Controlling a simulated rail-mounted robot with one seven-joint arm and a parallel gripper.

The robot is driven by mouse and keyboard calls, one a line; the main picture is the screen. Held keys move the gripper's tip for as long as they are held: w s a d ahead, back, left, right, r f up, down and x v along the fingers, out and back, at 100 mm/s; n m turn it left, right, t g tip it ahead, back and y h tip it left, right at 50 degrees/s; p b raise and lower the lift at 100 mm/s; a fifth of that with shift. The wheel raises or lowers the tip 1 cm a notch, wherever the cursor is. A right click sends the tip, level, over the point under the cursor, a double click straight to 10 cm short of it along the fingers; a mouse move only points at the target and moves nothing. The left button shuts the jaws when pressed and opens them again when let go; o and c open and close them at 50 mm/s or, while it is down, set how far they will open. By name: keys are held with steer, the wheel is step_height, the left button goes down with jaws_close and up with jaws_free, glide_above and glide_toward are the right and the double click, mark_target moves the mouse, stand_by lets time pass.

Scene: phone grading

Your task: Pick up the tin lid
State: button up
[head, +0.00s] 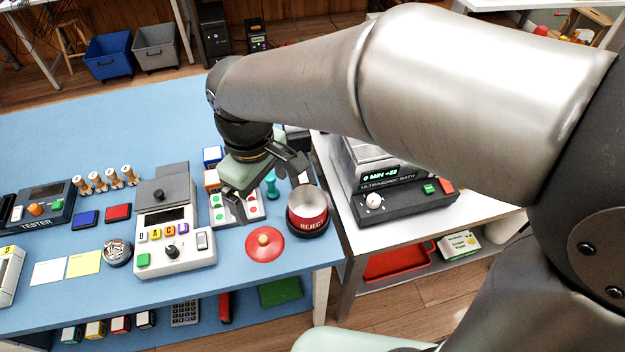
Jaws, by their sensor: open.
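The tin lid (258,252), a red disc with a small yellowish knob on top, lies flat on the blue table near its front edge. The open dark tin (307,226), marked REJECT with a red band, stands just right of the lid, apart from it or nearly so. My gripper (271,200) is open, its fingers spread above the table just behind the lid and left of the tin. Nothing shows between the fingers. The lid is in full view.
Left of the lid is a grey device with coloured buttons (175,258). A button panel (218,212) and a teal piece (271,186) are behind it, by my gripper. The ultrasonic bath (402,203) stands on a white table at the right.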

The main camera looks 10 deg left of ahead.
glide_above(264, 238)
steer(key=f, duration=1.2)
steer(key=shift+d+f, duration=0.25)
steer(key=shift+d, duration=0.05)
steer(key=f, duration=0.5)
steer(key=shift+a, duration=0.4)
steer(key=shift+c, duration=0.3)
steer(key=c, duration=1.2)
steer(key=shift+o, duration=0.2)
